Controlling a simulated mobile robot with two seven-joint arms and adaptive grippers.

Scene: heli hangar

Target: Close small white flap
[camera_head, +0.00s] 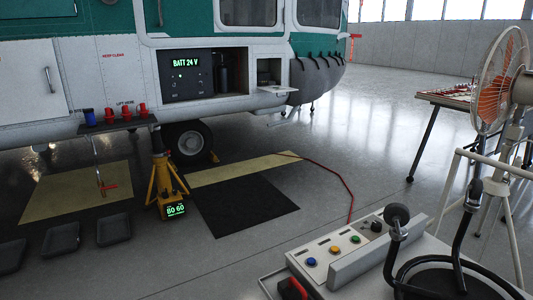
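The small white flap (275,90) is on the lower side of the helicopter, right of the battery bay. It is open and folded down to stick outward below a small square recess (269,71). The inside of the recess is dark and its contents are too small to tell. Neither of my grippers shows in the head view.
The helicopter (120,60) has an open "BATT 24 V" bay (202,76). A yellow jack (163,180) stands below it. A button cart (345,250) is in front at right, with a fan (500,85) and table (450,98) beyond. Floor right of the dark mat (240,205) is mostly clear.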

